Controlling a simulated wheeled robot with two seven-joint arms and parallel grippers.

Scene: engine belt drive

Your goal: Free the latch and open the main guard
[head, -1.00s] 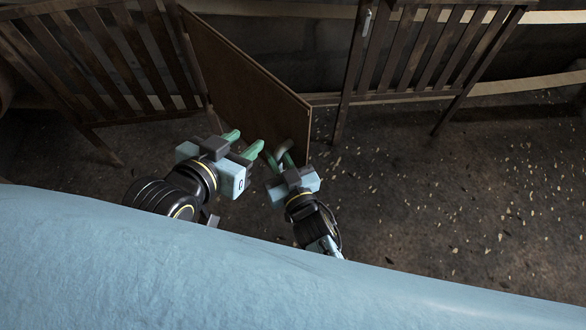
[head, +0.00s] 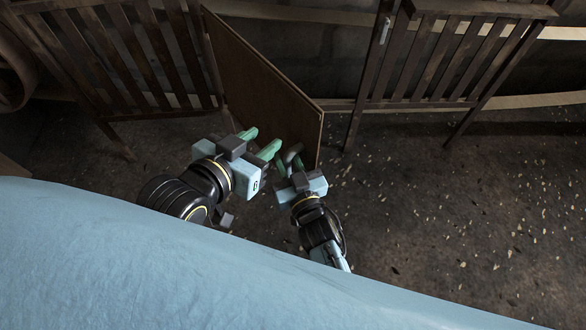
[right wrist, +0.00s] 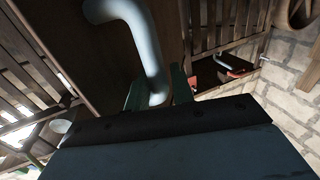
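The main guard appears to be the brown solid panel (head: 262,85) between the slatted sections; it stands swung out toward me, its near edge free of the right post. A small pale metal piece, possibly the latch, sits on that post (head: 385,32). My right gripper (head: 289,164) is at the panel's near edge. In the right wrist view, a grey bent handle (right wrist: 140,35) runs down between its green fingers (right wrist: 158,92), which close on it. My left gripper (head: 260,142) is open and empty, just left of the right one, in front of the panel.
Slatted wooden sections stand left (head: 140,60) and right (head: 445,55) of the opening. The speckled floor (head: 430,200) on the right is clear. A round brown object (head: 15,75) is at the far left. My two grippers are close together.

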